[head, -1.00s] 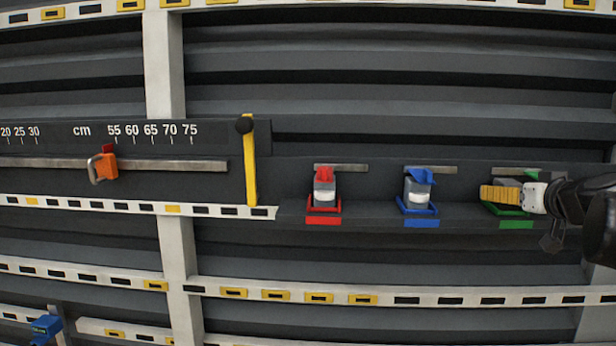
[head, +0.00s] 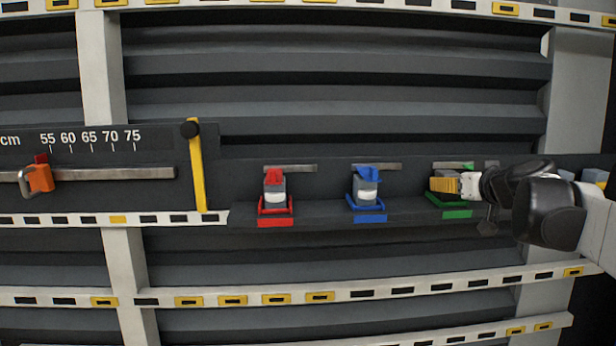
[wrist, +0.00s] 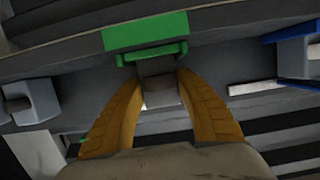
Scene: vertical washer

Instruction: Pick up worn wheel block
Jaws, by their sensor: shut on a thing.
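A grey wheel block (wrist: 158,78) stands at the green-marked place of the dark shelf. In the wrist view it sits between the two yellow fingers of my gripper (wrist: 160,88), which are shut on it from both sides. The green holder (wrist: 152,54) and green label (wrist: 146,31) show just beyond the block. In the head view my gripper (head: 446,185) covers most of this block, over the green holder (head: 445,201). I cannot see wear marks on it, nor whether it is clear of the holder.
A red-topped block (head: 275,188) and a blue-topped block (head: 366,188) stand in their holders to the left. A yellow upright bar (head: 196,165) and an orange clamp (head: 39,179) are farther left. Grey-blue blocks (head: 592,178) show at the far right.

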